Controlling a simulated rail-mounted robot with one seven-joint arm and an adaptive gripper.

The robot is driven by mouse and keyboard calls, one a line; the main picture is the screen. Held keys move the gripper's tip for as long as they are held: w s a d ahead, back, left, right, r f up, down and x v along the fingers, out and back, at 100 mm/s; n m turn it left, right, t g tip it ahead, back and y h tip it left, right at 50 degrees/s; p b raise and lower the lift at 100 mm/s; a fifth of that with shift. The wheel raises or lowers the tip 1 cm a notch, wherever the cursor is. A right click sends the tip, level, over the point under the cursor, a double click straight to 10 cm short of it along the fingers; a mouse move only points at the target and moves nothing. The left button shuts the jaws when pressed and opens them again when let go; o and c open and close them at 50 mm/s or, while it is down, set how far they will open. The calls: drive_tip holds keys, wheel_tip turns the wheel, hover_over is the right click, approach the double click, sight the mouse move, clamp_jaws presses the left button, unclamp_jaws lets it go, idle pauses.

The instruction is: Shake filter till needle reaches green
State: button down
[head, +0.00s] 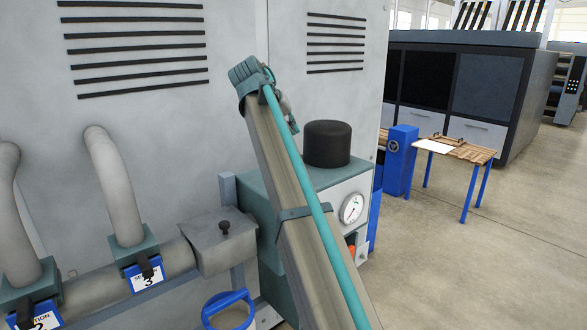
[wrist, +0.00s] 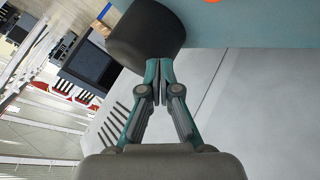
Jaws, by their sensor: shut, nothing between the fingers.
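A gauge (head: 351,208) with a white dial sits on the pale front of a teal-topped unit (head: 345,172). Its needle and colour zones are too small to read surely. A black round cap (head: 327,143) stands on top of that unit. A blue looped handle (head: 229,309) shows low in the head view, below a grey box. I cannot tell which part is the filter. My gripper (head: 293,128) is just left of the black cap. In the wrist view my gripper (wrist: 158,67) is shut and empty, its tips close to the black cap (wrist: 147,37); contact cannot be told.
The grey box (head: 217,240) with a small black knob joins a horizontal pipe. Curved pipes with blue section labels (head: 144,275) are at left. A tall grey cabinet (head: 150,120) stands behind. A wooden table (head: 458,150) and open floor (head: 430,260) are at right.

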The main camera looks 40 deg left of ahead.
drive_tip(key=shift+f, duration=0.1)
drive_tip(key=shift+f+b, duration=1.4)
drive_tip(key=shift+f, duration=2.9)
drive_tip(key=shift+f, duration=0.2)
drive_tip(key=shift+f, duration=0.2)
drive_tip(key=shift+f+b, duration=0.5)
drive_tip(key=shift+f, duration=1)
drive_tip(key=shift+r, duration=0.1)
drive_tip(key=shift+r+p, duration=0.75)
drive_tip(key=shift+r, duration=1.05)
drive_tip(key=shift+r, duration=0.1)
drive_tip(key=shift+r+p, duration=0.9)
drive_tip(key=shift+r, duration=1.5)
